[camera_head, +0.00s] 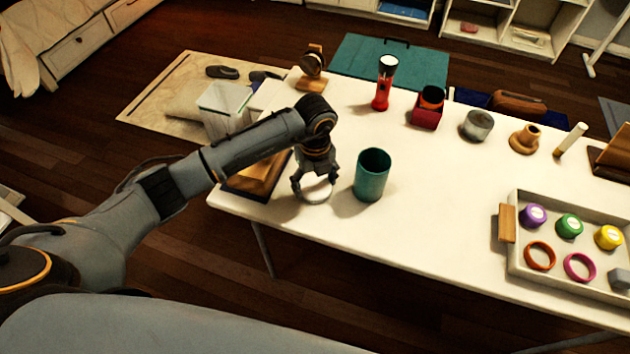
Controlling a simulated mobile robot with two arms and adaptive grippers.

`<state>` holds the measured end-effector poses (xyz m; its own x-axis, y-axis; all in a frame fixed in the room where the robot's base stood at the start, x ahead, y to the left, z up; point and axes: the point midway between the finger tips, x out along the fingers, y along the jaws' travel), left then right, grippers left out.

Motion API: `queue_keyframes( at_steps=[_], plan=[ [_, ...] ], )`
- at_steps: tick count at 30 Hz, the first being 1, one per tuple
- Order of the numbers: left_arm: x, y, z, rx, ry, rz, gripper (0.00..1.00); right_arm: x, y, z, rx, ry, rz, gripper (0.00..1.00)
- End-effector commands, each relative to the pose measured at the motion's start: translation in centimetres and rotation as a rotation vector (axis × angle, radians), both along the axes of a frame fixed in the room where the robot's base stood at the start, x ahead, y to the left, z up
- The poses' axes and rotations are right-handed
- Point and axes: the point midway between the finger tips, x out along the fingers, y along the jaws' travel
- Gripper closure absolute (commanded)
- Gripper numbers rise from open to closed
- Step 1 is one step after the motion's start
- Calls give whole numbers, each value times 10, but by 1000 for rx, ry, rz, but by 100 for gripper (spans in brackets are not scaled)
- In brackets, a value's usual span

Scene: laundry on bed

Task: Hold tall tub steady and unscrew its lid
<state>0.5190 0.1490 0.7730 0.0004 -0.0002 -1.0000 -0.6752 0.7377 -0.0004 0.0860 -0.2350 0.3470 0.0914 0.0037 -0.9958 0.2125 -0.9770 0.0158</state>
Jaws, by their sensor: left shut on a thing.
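The tall teal tub (371,178) stands upright near the front left of the white table, with its top open and its inside dark. A round white lid (317,195) is just left of the tub, at or close to the table top. My left gripper (314,188) points down and is shut on the white lid, apart from the tub. Whether the lid touches the table is hard to tell. My right gripper is out of view, and nothing holds the tub.
A tray (512,257) with several coloured lids and rings is at right. A red flashlight (384,85), a red box (427,112), a grey jar (477,126) and a wooden piece (524,140) stand behind. The table's (420,220) middle front is clear.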

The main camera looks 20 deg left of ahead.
Motion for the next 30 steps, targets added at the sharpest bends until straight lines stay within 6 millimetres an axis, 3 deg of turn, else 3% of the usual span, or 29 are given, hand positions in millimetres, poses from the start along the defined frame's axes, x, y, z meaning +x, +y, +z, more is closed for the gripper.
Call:
queue_keyframes(
  at_steps=[1, 2, 5, 19, 30],
  plan=[
    [0, 0, -3, 1, 1, 0, 65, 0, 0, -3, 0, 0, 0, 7],
    [0, 0, -2, 1, 1, 0, 23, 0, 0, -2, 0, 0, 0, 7],
    [0, 0, -2, 1, 1, 1, 4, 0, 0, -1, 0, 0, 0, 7],
    [1, 0, 6, -1, -2, 1, 4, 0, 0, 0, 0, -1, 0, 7],
    [1, 0, 80, -1, -6, 0, 4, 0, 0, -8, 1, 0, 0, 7]
  ],
)
